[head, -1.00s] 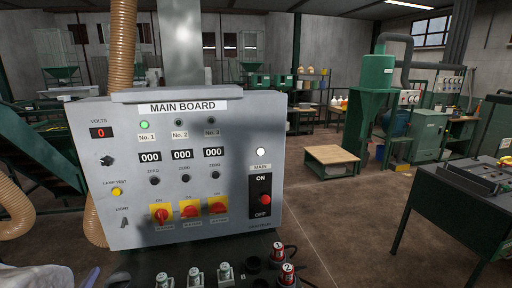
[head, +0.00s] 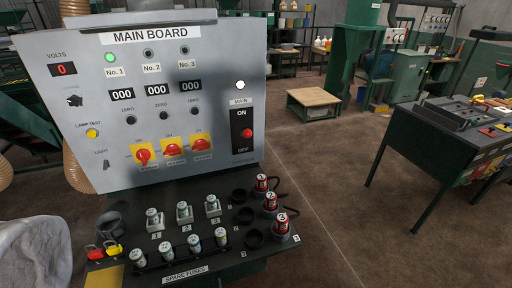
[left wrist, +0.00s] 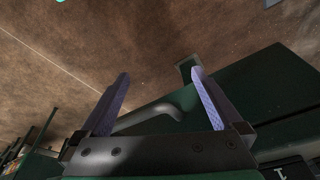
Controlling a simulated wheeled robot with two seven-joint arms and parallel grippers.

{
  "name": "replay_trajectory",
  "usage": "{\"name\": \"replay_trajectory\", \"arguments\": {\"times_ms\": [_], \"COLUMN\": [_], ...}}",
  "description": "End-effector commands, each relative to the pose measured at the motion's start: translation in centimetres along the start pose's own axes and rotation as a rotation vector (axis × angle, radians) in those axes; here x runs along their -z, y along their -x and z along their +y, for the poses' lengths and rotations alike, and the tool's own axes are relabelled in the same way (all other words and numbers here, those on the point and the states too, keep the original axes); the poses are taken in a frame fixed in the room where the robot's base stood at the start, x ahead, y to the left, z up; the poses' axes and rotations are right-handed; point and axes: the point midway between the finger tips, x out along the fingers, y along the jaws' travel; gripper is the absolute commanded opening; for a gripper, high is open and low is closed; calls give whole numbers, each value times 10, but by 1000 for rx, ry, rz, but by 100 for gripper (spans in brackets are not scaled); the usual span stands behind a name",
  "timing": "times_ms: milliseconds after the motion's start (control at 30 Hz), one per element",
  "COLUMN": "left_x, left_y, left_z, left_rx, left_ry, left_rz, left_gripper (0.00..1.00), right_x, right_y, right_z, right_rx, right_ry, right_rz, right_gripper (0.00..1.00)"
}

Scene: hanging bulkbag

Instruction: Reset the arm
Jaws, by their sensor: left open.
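My left gripper (left wrist: 158,98) shows in the left wrist view, its two purple-grey fingers spread apart with nothing between them. A dark green surface with a grey curved handle or pipe (left wrist: 150,118) lies behind the fingers, and brown floor is beyond. Neither gripper shows in the head view now. The grey main board panel (head: 215,80) stands upright at the left of the head view. Its No. 1 lamp (head: 110,58) is green. The red ON/OFF main switch (head: 246,133) is on its right side.
Below the panel is a black shelf (head: 190,240) with several fuses and three numbered red plugs (head: 271,201). A pale sack (head: 35,252) is at bottom left. A dark table (head: 440,135) stands at right, a low wooden-topped table (head: 314,102) further back. Floor between is clear.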

Motion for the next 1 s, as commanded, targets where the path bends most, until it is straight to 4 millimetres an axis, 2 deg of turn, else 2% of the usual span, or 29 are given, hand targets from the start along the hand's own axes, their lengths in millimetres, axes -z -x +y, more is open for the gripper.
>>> {"name": "replay_trajectory", "arguments": {"times_ms": [33,167,200,267,300,400,500,600,967,1000], "left_x": [-14,-57,-78,-114,-141,-206,-253,-274,-278,-278], "left_y": [-33,-113,-141,-182,-206,-247,-264,-268,-266,-266], "left_z": [1,5,6,8,9,10,10,10,10,10], "left_rx": [-2,-5,-7,-9,-11,-13,-15,-15,-15,-15], "left_ry": [-2,-8,-11,-16,-20,-28,-34,-37,-38,-38], "left_rz": [-18,-52,-67,-89,-103,-134,-154,-160,-162,-162], "left_gripper": [100,100,100,100,100,100,100,100,100,85], "right_x": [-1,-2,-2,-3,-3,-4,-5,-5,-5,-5], "right_y": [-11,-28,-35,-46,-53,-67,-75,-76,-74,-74], "right_z": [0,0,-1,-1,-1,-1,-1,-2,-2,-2], "right_rx": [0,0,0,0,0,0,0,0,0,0], "right_ry": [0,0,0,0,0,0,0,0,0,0], "right_rz": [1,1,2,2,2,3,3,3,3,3], "right_gripper": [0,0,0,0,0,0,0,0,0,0]}}
